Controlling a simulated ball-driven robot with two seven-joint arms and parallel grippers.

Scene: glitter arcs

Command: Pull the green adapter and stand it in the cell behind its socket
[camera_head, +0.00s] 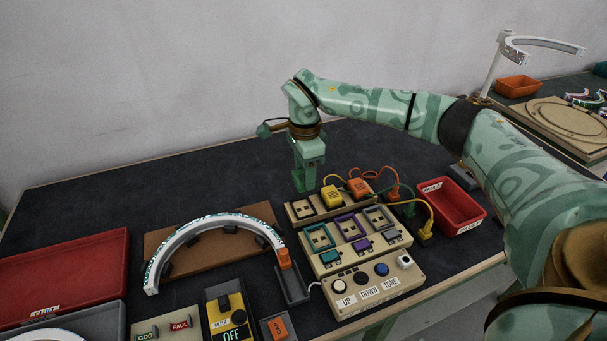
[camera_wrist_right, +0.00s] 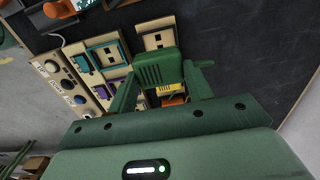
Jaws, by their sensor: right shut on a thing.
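A green adapter (camera_wrist_right: 157,68) is between the fingers of my right gripper (camera_wrist_right: 160,90) in the wrist view, and the gripper is shut on it. In the head view my right gripper (camera_head: 305,178) points down at the back of the beige socket panel (camera_head: 345,240), near the back row's left end. In the head view the held adapter is hard to tell from the green fingers. My left gripper is not in view.
Cords run right from the back row to plugs, including a yellow plug (camera_head: 425,234). A red bin (camera_head: 455,205) stands to the right. A glittering arc (camera_head: 205,228) on a brown board lies left. The dark table (camera_head: 200,185) behind is clear.

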